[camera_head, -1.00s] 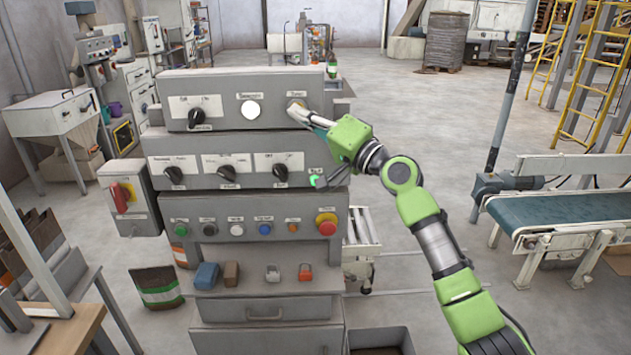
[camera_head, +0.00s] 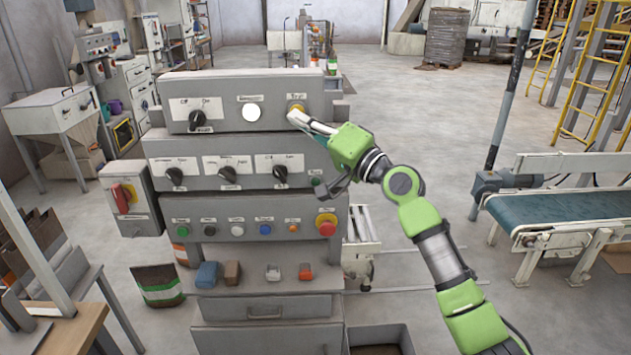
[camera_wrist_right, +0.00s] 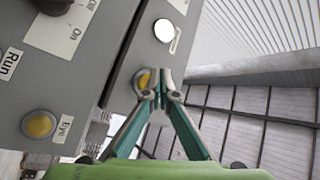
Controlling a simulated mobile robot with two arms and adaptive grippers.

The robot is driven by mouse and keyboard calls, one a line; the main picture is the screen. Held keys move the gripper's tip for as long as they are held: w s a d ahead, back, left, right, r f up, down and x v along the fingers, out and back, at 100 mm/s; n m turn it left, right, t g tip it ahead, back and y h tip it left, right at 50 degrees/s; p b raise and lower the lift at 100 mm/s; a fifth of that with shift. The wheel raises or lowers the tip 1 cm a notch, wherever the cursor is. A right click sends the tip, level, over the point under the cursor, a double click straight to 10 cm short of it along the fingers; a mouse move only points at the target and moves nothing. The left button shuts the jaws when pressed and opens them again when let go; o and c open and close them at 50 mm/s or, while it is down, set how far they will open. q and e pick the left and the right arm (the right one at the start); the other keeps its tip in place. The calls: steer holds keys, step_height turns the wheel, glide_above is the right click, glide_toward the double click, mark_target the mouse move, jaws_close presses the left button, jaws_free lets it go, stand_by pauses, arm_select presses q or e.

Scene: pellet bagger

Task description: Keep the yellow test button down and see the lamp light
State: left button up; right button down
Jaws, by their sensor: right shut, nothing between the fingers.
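The yellow button (camera_head: 297,107) is at the right end of the grey cabinet's top row. It also shows in the wrist view (camera_wrist_right: 144,78), partly behind the fingertips. My right gripper (camera_head: 294,117) is shut and empty, its tips just below and in front of the button. In the wrist view the tips (camera_wrist_right: 160,88) overlap the button's edge, and I cannot tell whether they touch it. A round white lamp (camera_head: 251,111) is left of the button and looks bright white; it also shows in the wrist view (camera_wrist_right: 164,30). My left gripper is not in view.
Black knobs sit on the upper rows, and a red mushroom button (camera_head: 327,227) below. A conveyor (camera_head: 570,208) stands at the right.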

steer(key=s+p, duration=0.4)
steer(key=s, duration=0.1)
stand_by(0.3)
